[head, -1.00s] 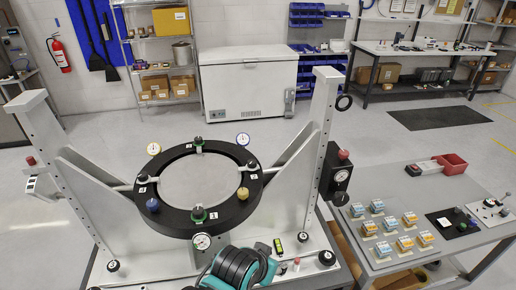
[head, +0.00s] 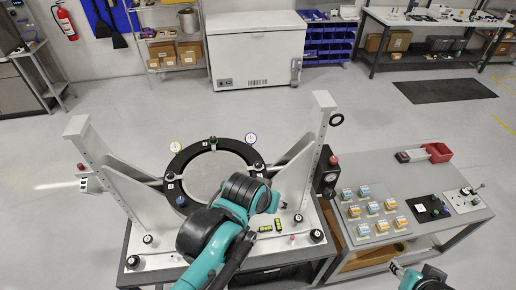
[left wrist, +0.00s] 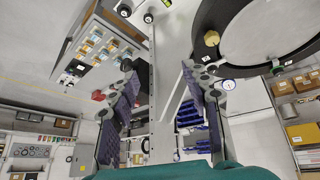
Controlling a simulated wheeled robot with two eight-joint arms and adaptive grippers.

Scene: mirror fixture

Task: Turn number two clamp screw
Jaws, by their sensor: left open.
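The black ring fixture (head: 170,190) stands between two grey uprights. Its blue knob (head: 180,201) is at front left and a green-topped clamp (head: 213,142) at the back. The number labels are too small to read surely, so I cannot tell which screw is number two. My left arm covers the ring's front right in the head view. In the left wrist view my left gripper (left wrist: 159,68) is open and empty, beside the ring, with a gold knob (left wrist: 211,38) past its right finger and apart from it. Part of my right arm shows at the bottom right; its fingers are unclear.
Dial gauges (head: 175,147) stand up at the ring's rim. The right upright (head: 312,150) is close to my left arm.

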